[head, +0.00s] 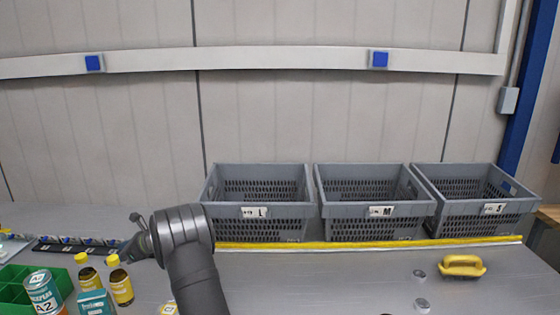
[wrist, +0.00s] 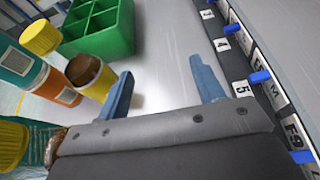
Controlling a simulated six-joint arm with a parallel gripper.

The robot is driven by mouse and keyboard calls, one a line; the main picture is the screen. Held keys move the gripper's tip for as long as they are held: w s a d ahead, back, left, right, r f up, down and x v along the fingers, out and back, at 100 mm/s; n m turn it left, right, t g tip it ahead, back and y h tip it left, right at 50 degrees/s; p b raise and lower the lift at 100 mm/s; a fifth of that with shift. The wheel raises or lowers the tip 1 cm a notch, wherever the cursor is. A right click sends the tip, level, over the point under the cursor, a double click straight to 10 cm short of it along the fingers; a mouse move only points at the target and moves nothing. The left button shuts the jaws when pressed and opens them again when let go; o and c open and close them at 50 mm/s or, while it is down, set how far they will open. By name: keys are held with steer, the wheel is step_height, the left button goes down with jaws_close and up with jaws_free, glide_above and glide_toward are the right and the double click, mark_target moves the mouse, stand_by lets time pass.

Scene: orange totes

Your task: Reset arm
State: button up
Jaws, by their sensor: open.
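My gripper (wrist: 160,68) is open in the wrist view, with its two blue-grey fingers wide apart and nothing between them. Bare grey table shows beyond the fingertips. In the head view my gripper (head: 136,243) is small and partly hidden by my arm's wrist, low at the left. It is just right of a dark strip with labelled slots (head: 75,250), and close to two yellow-capped bottles (head: 121,287). In the wrist view the bottles (wrist: 92,76) are left of the left finger, and the labelled strip (wrist: 238,85) is right of the right finger.
Three grey crates marked L (head: 282,229), M (head: 376,227) and S (head: 485,225) stand along the back. A yellow strip (head: 370,244) runs before them. A green divided tray (head: 12,289), a can marked A2 (head: 45,293), a yellow-handled tool (head: 462,266) and metal discs (head: 421,304) lie nearer.

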steer(key=shift+s+a+f, duration=0.1)
steer(key=shift+a+f, duration=0.65)
steer(key=shift+f, duration=0.65)
steer(key=shift+r, duration=0.1)
steer(key=shift+r, duration=0.3)
steer(key=w+d+r, duration=0.2)
steer(key=d+r, duration=0.6)
steer(key=d, duration=0.3)
steer(key=s+d+n+g, duration=0.1)
steer(key=s+d, duration=0.1)
steer(key=s, duration=0.4)
steer(key=shift+n+g, duration=0.4)
